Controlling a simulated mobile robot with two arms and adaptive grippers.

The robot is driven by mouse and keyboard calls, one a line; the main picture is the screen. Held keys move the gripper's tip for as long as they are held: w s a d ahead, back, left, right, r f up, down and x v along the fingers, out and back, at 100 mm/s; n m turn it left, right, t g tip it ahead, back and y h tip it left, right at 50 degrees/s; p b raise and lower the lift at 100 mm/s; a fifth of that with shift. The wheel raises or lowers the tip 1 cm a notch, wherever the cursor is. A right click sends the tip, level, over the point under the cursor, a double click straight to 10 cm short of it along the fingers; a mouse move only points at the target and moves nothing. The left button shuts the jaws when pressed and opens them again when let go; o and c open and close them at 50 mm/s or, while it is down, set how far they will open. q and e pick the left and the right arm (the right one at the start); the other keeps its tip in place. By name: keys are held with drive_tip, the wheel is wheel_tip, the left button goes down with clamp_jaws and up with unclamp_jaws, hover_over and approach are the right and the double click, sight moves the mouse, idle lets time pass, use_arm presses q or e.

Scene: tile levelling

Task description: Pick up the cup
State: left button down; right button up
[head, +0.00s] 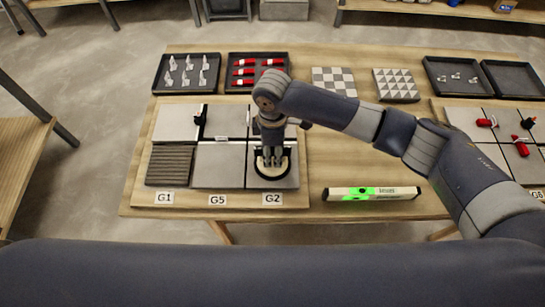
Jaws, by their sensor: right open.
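My left gripper is not in view.
Behind are a tray of white clips (157,87), a tray of red pieces (232,87) and patterned tiles (333,80). Bare table shows mid-right.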

clamp_jaws()
drive_tip(key=shift+r, duration=0.1)
drive_tip(key=shift+w+r, duration=0.1)
drive_tip(key=shift+r, duration=0.4)
wheel_tip(320, 180, up, 2)
drive_tip(key=shift+r+b, duration=0.2)
drive_tip(key=shift+b, duration=0.6)
drive_tip(key=s+a+r+b, duration=0.2)
drive_tip(key=s+a+b, duration=0.1)
drive_tip(key=s, duration=1.2)
wheel_tip(320, 180, up, 7)
drive_tip(key=p, duration=0.9)
drive_tip(key=shift+s+d+f, duration=0.15)
drive_tip(key=shift+s+f, duration=0.05)
drive_tip(key=shift+s, duration=0.25)
